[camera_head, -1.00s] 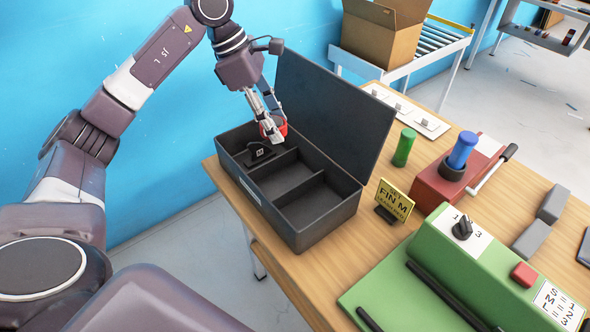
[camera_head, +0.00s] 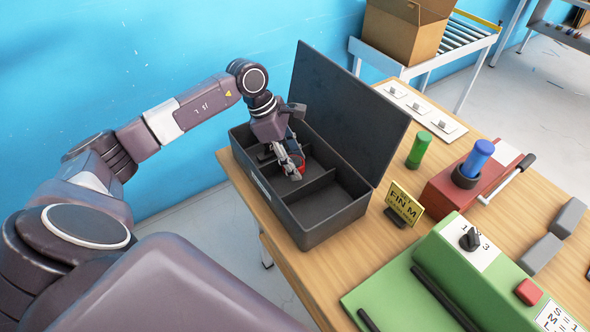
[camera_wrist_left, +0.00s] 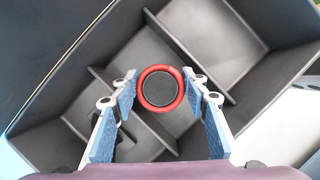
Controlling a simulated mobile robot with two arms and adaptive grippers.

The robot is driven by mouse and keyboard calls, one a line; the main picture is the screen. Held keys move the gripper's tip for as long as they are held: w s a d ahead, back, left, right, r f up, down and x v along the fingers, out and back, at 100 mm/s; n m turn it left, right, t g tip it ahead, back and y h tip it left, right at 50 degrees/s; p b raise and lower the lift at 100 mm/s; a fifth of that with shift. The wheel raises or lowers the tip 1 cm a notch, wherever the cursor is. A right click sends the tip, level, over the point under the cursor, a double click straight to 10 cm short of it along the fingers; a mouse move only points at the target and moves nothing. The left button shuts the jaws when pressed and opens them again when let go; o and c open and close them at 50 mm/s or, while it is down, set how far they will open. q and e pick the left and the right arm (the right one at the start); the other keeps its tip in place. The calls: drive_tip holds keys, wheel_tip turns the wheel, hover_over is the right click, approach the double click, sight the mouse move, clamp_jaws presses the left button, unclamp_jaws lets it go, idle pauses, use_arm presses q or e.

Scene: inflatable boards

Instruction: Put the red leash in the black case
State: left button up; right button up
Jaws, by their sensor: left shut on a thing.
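The black case (camera_head: 308,237) stands open on the wooden table, its lid raised at the back. Dividers split its inside into compartments. My left gripper (camera_head: 294,174) reaches down into the case, around the middle compartment. It is shut on the red leash (camera_wrist_left: 161,88), which shows as a red ring around a dark round middle between the fingertips in the left wrist view. In the head view only a bit of red (camera_head: 300,163) shows beside the fingers. A dark item in the far-left compartment is mostly hidden by the gripper. My right gripper is not in view.
A yellow sign (camera_head: 403,203) stands just right of the case. The raised lid (camera_head: 350,110) bounds the case at the back.

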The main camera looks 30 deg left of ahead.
use_arm(q)
drive_tip(key=shift+f, duration=0.4)
wheel_tip(320, 180, down, 3)
drive_tip(key=shift+f+p, duration=0.2)
drive_tip(key=shift+p, duration=0.2)
drive_tip(key=shift+f, duration=0.2)
drive_tip(key=o, duration=0.9)
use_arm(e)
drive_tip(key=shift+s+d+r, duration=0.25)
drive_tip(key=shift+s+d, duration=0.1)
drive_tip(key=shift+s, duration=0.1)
use_arm(q)
drive_tip(key=shift+r, duration=0.1)
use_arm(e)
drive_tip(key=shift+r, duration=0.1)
